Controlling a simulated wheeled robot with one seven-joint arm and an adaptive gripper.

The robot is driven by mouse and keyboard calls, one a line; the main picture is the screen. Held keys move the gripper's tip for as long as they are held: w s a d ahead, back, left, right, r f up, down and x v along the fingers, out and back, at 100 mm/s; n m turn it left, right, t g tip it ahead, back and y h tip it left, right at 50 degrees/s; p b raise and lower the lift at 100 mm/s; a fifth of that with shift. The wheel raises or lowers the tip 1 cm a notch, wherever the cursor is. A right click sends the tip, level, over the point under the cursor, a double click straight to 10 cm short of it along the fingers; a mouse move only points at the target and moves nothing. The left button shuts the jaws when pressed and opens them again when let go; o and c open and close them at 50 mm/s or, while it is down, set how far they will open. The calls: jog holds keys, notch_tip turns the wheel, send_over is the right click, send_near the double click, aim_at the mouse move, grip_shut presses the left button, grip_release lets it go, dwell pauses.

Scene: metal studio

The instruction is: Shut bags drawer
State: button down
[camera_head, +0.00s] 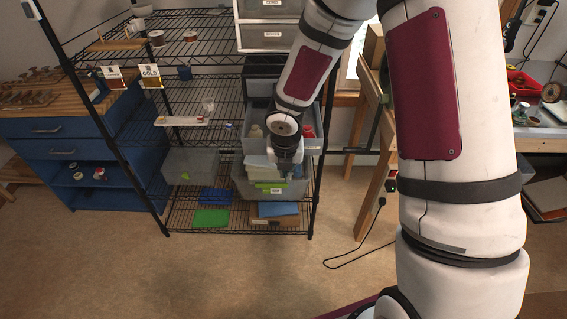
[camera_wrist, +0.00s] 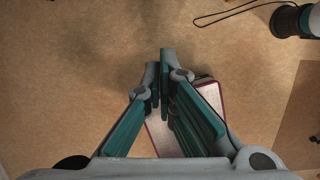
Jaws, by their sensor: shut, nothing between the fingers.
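A grey drawer unit stands on the wire shelf in the head view. Its lower drawer (camera_head: 292,190) is pulled out, with pale and green items inside and a small label on its front that is too small to read surely. Another drawer (camera_head: 312,145) just above it is also out, with a red item inside. I cannot tell which one is the bags drawer. My gripper (camera_head: 287,157) is over these open drawers; its fingertips are hard to make out there. In the wrist view my gripper (camera_wrist: 166,62) is shut and empty, with floor beneath.
Two closed labelled drawers (camera_head: 265,38) sit higher up. A clear bin (camera_head: 190,163) and a green mat (camera_head: 211,218) are on the shelves to the left. A wooden bench leg (camera_head: 370,185) and a black cable (camera_head: 352,262) are to the right. Open floor (camera_head: 200,275) lies in front.

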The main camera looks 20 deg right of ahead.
jog(key=w, duration=0.1)
jog(key=w+d, duration=0.1)
jog(key=w+f, duration=0.1)
jog(key=w, duration=0.1)
jog(key=shift+w+d+f+p, duration=0.1)
jog(key=shift+d+p, duration=0.1)
jog(key=shift+p, duration=0.2)
jog(key=shift+w, duration=0.1)
jog(key=w+d+b, duration=0.2)
jog(key=w, duration=0.4)
jog(key=w+d+b, duration=0.2)
jog(key=w+b, duration=0.1)
jog(key=w, duration=0.3)
jog(key=w+d+b, duration=0.2)
jog(key=w, duration=0.4)
jog(key=shift+w+d+b, duration=0.1)
jog(key=shift+w+b, duration=0.2)
jog(key=shift+w, duration=0.1)
jog(key=shift+w+d, duration=0.15)
jog(key=shift+w, duration=0.35)
